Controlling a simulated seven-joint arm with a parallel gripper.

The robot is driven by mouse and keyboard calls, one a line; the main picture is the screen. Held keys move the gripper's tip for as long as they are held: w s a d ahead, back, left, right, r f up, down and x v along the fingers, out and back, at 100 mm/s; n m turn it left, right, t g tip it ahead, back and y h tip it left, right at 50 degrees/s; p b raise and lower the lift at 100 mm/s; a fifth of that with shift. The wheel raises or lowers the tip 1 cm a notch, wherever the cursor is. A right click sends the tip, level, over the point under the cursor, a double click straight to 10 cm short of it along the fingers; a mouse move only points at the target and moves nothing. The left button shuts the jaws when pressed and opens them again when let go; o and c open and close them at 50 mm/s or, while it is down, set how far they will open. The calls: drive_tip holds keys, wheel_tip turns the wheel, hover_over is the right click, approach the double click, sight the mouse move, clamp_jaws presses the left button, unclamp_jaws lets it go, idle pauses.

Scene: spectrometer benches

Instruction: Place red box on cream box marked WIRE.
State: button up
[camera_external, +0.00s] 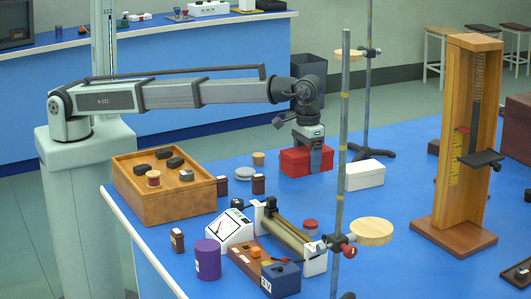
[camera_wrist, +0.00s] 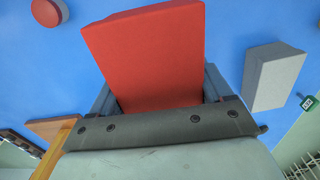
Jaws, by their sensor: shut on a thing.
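The red box (camera_external: 296,161) is held between the jaws of my gripper (camera_external: 315,155). In the wrist view, the red box (camera_wrist: 148,55) sticks out beyond the jaws of my gripper (camera_wrist: 160,95), with a finger on each side. I cannot tell whether its underside touches the blue bench. A cream box (camera_external: 365,175) sits on the bench just right of the red box, apart from it, with its top bare. No WIRE mark is legible on it. A pale box (camera_wrist: 272,75) shows right of the red box in the wrist view; I cannot tell whether it is the same one.
A wooden tray (camera_external: 165,211) with dark blocks stands at the left. A metal post (camera_external: 345,130) rises in front, near the cream box. Instruments (camera_external: 290,235) crowd the front edge, and a tall wooden stand (camera_external: 449,150) is at the right. Blue bench lies clear behind.

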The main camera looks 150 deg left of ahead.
drive_tip(key=s+a+r+n, duration=0.1)
drive_tip(key=s+a+r, duration=0.1)
drive_tip(key=a, duration=0.6)
drive_tip(key=s+a+r+n, duration=0.1)
drive_tip(key=s+a+r, duration=0.1)
drive_tip(key=a, duration=0.7)
drive_tip(key=r+m, duration=0.2)
hover_over(362, 166)
wheel_tip(362, 166, down, 10)
drive_tip(key=shift+r, duration=0.1)
drive_tip(key=shift+f, duration=0.2)
drive_tip(key=o, duration=1.1)
wheel_tip(362, 166, up, 12)
drive_tip(key=shift+r, duration=0.15)
